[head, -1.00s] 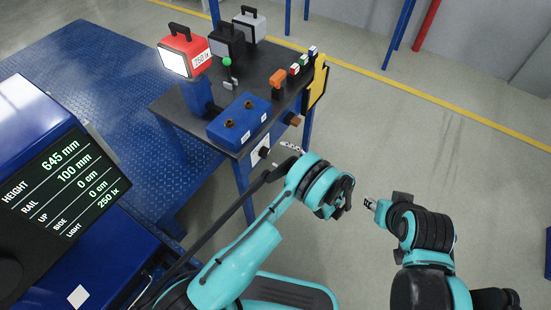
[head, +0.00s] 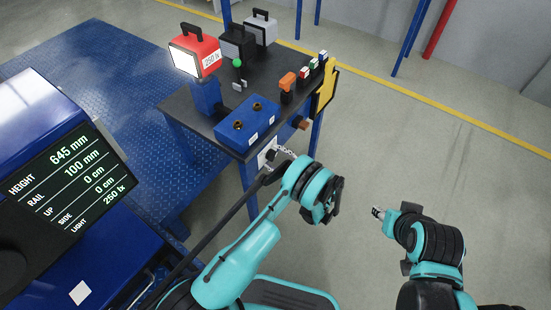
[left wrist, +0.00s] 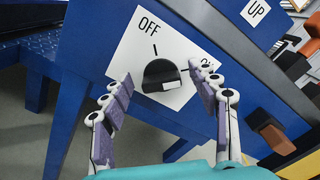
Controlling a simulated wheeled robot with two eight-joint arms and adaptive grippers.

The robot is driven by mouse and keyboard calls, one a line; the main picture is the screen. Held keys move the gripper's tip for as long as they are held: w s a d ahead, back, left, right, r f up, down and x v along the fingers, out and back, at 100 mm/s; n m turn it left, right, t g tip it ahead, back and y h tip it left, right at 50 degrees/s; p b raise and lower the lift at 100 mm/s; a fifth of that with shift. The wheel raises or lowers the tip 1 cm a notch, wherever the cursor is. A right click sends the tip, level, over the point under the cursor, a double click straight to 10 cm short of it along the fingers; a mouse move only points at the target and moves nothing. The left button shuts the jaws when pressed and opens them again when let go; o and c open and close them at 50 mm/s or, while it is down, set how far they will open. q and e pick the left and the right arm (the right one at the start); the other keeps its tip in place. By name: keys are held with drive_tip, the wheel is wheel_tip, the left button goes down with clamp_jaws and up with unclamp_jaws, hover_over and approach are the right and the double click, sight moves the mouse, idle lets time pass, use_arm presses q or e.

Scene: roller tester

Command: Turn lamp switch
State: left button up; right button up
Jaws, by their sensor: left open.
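The switch is a black rotary knob (left wrist: 160,76) on a white plate (left wrist: 130,45) fixed to the table's blue side. The plate reads OFF at upper left; a label at right is partly hidden by a finger. A pale bar shows on the knob's lower edge. My left gripper (left wrist: 160,73) is open, one finger on each side of the knob; contact is not clear. In the head view the left gripper (head: 284,153) is at the plate (head: 266,152). The red lamp (head: 195,52) has a bright face and reads 250 lx. My right gripper (head: 377,212) hangs in free space, its jaws unclear.
A blue box (head: 246,124) with two dark round fittings stands on the dark tabletop (head: 187,103). A brown block (left wrist: 272,133) juts from the table side, right of the plate. A display (head: 70,185) reads light 250 lx. Open floor lies to the right.

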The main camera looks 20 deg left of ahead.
use_arm(q)
drive_tip(key=c, duration=1.2)
drive_tip(key=shift+o, duration=0.2)
